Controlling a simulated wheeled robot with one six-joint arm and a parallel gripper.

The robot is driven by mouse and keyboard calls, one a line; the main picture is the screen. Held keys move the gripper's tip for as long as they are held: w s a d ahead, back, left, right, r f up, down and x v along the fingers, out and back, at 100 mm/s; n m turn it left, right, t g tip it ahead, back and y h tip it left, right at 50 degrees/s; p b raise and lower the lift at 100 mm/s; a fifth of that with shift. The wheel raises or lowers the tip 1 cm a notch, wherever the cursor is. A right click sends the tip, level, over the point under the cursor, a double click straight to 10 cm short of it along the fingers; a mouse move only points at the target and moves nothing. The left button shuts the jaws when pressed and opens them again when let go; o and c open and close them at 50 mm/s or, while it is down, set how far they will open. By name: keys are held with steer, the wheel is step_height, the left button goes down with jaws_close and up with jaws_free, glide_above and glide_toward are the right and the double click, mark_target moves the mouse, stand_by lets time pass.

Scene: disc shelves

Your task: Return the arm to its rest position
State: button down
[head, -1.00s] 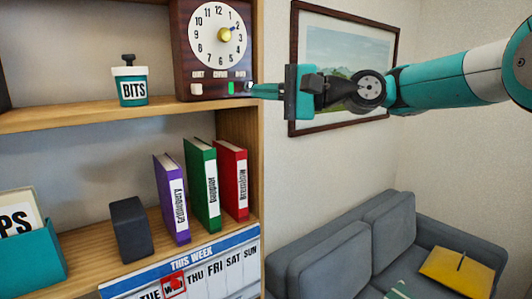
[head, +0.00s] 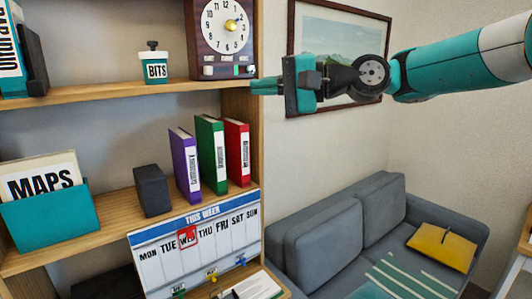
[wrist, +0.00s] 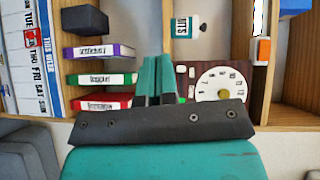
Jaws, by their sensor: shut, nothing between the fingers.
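My gripper (head: 267,87) is at the upper middle of the head view, to the right of the clock and in front of the shelf's right side. Its teal fingers are together and hold nothing. In the wrist view the fingers (wrist: 156,80) point toward the shelves, between the clock and the books. My arm (head: 440,70) stretches in from the right edge of the head view, raised above the sofa.
The wooden shelf unit (head: 247,105) holds a clock (head: 213,52), a BITS pot (head: 155,68), several books (head: 210,150), a dark block (head: 152,190) and a MAPS holder (head: 50,220). A week board (head: 195,250) is below. A sofa (head: 330,230) stands right; a framed picture (head: 345,35) hangs behind my arm.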

steer(key=s+d+f+n+g+h+b, duration=0.1)
steer(key=s+d+f+n+h+b, duration=0.3)
steer(key=s+f, duration=1)
steer(key=s+d+f+n+g+h+b, duration=0.2)
steer(key=s+d+f+n+h+b, duration=0.2)
steer(key=s+d+f+h, duration=0.4)
steer(key=s+d+f, duration=0.3)
steer(key=s+f, duration=0.4)
steer(key=shift+d+h, duration=0.25)
steer(key=shift+h, duration=0.05)
